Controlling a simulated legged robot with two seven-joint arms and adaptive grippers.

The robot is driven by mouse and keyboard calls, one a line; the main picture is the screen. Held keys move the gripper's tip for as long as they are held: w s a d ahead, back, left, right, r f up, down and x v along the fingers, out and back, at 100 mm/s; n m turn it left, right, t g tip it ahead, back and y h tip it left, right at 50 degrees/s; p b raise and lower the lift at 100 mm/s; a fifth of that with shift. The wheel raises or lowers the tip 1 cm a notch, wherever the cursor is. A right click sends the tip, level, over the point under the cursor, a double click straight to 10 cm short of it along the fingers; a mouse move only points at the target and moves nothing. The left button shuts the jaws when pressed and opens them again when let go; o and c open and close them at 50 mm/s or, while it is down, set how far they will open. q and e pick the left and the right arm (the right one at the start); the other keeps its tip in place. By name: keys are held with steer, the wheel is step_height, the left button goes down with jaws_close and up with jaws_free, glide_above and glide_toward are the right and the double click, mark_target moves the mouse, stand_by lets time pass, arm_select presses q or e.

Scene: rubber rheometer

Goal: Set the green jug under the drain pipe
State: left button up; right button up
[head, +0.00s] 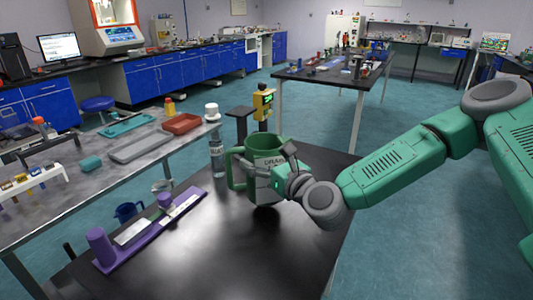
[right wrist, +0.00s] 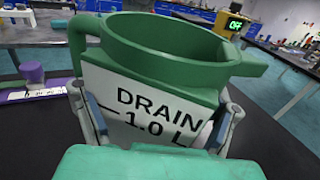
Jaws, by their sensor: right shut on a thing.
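The green jug (head: 265,143) has a white panel reading "DRAIN" and a handle on its left side. It is upright at the dark table (head: 215,250); I cannot tell whether its base touches the top. My right gripper (head: 282,172) is shut on the jug's body from the right. In the right wrist view the jug (right wrist: 155,50) fills the middle, with a finger on each side of the panel, and its open top looks empty. I cannot make out a drain pipe. My left gripper is not in view.
A yellow device (head: 263,101) with a green display stands behind the jug. A clear bottle (head: 217,155) with a white cap stands left of it. A purple fixture (head: 150,232) lies at the table's left edge. The table's front right is clear.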

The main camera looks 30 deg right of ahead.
steer(key=shift+a, duration=0.15)
step_height(320, 180, down, 2)
steer(key=shift+f, duration=0.5)
steer(key=shift+d+f, duration=0.1)
steer(key=shift+d, duration=0.25)
steer(key=o, duration=1.5)
steer(key=shift+s+f, duration=0.1)
steer(key=shift+f, duration=0.15)
steer(key=shift+c, duration=0.2)
steer(key=shift+o, duration=0.8)
steer(key=shift+a+r, duration=0.1)
steer(key=shift+a, duration=0.1)
